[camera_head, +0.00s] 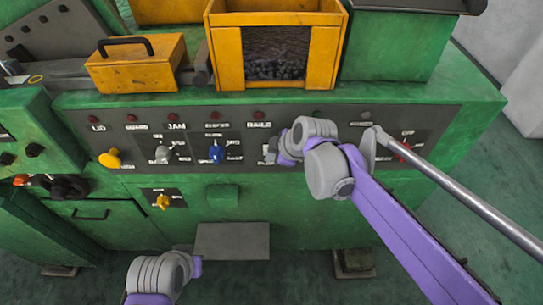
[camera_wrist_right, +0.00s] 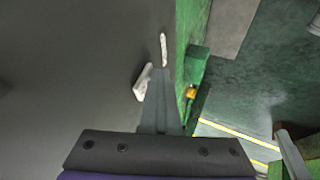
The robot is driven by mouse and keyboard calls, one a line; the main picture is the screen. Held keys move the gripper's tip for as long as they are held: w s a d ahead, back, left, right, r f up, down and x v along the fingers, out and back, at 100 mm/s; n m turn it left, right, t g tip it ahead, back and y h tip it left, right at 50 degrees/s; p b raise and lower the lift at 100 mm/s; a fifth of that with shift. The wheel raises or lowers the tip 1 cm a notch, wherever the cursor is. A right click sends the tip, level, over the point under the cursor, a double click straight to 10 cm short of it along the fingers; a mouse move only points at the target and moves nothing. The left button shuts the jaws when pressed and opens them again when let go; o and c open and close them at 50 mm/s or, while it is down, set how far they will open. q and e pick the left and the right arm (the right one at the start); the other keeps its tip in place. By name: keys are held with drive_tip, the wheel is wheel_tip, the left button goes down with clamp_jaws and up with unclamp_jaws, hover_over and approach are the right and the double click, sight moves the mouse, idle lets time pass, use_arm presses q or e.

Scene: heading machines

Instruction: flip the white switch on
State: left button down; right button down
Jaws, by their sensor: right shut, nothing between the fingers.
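The white switch (camera_wrist_right: 142,85) stands out from the dark panel (camera_wrist_right: 80,60) in the right wrist view, just left of my right fingertips. In the head view, a small pale piece of it (camera_head: 268,150) seems to show beside my right wrist, which covers much of that spot. My right gripper (camera_wrist_right: 160,82) is shut and empty, its dark fingers alongside the panel close to the switch. Whether they touch it, I cannot tell. My left arm shows at the bottom of the head view, with no fingers visible.
The panel also carries a yellow knob (camera_head: 110,158), a grey switch (camera_head: 163,154), a blue switch (camera_head: 216,153) and a red switch (camera_head: 403,152). A long metal rod (camera_head: 455,190) slants across the right side. A yellow bin (camera_head: 228,70) stands on the green machine.

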use_arm(q)
drive_tip(key=shift+w+r+p, duration=0.15)
drive_tip(key=shift+r+p, duration=0.45)
drive_tip(key=shift+r, duration=0.1)
use_arm(e)
drive_tip(key=shift+r, duration=0.9)
